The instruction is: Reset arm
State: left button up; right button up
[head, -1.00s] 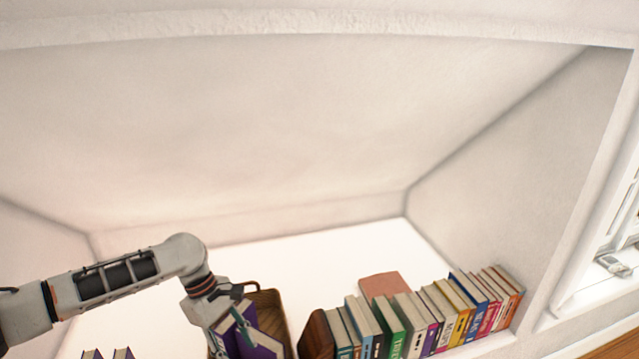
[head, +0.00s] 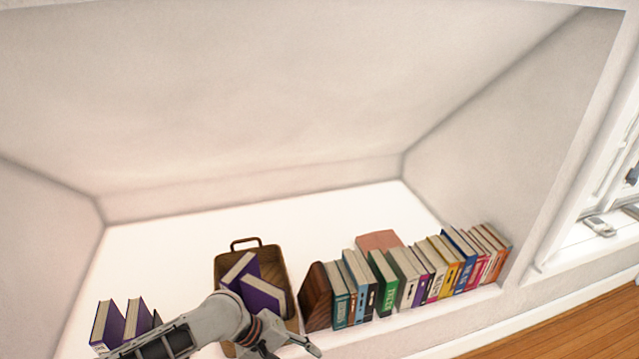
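My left arm reaches in from the bottom left, and its gripper (head: 300,350) is at the bottom edge, in front of the basket. Its fingers are partly cut off by the frame; one finger points right, and I see nothing held. A brown woven basket (head: 226,263) with a handle stands on the white ledge. Two purple books (head: 262,293) lean inside it. The arm hides the basket's lower front. My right gripper is not in view.
Two purple books (head: 109,325) stand at the left of the ledge. A row of colourful books (head: 410,275) stands right of the basket behind a brown wooden bookend (head: 317,300). The ceiling slopes overhead.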

pick_arm(q)
jog(key=s+d+f+m+t+h, duration=0.1)
jog(key=s+d+f+m+t, duration=0.1)
jog(key=s+d+m+t, duration=0.1)
jog(key=s+a+f+m+t+y, duration=0.1)
jog(key=s+a+m+t+y, duration=0.1)
jog(key=s+a, duration=0.3)
jog(key=s+a+f+m+t+y, duration=0.1)
jog(key=s+a+m+t+y, duration=0.2)
jog(key=a, duration=1.1)
jog(key=s+m+t, duration=0.1)
jog(key=s, duration=0.2)
jog(key=shift+m+t+y, duration=0.3)
jog(key=shift+t, duration=0.1)
